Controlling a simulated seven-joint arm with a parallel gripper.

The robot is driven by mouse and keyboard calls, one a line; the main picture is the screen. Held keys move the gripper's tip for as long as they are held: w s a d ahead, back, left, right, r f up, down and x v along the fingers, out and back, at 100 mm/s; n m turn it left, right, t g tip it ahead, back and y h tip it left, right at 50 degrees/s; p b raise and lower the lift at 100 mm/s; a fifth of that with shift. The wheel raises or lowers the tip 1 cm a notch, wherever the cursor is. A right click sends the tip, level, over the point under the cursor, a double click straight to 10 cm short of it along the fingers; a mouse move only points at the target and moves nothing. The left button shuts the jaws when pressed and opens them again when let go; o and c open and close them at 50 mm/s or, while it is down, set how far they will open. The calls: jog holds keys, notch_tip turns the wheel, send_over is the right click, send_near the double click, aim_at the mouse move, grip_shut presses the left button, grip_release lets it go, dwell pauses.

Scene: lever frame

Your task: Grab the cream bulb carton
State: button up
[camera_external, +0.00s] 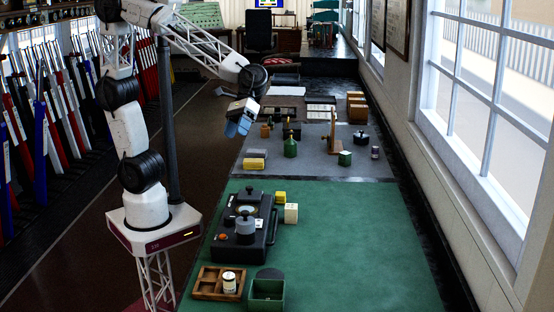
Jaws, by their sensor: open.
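The cream bulb carton (291,213) appears to be the small pale box standing on the green mat, to the right of a black instrument. A smaller yellow carton (280,197) stands just behind it. My gripper (234,131) has blue fingers and hangs in the air, up and to the left of the cream carton in the picture and well apart from it. It is open, and I see nothing held. The gap between its fingers is too small to make out.
The black instrument (243,228) with knobs stands left of the carton. A wooden tray (207,291) with a white jar and a green box (267,295) are at the front. The green mat (370,240) is clear on the right. Bottles and boxes stand on the grey mat behind.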

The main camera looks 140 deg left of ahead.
jog(key=w+a+f+n+t+h, duration=0.1)
jog(key=w+a+n+t, duration=0.3)
jog(key=a, duration=0.4)
jog(key=w+a+f+n+t+h, duration=0.1)
jog(key=w+a+n, duration=0.4)
jog(key=a, duration=0.4)
send_near(291, 209)
jog(key=shift+s+a+f, duration=0.15)
jog(key=shift+s+f, duration=0.05)
jog(key=shift+f, duration=0.4)
jog(key=shift+s+a+f, duration=0.2)
jog(key=shift+f, duration=0.4)
jog(key=shift+x, duration=1.3)
jog(key=shift+x, duration=2.6)
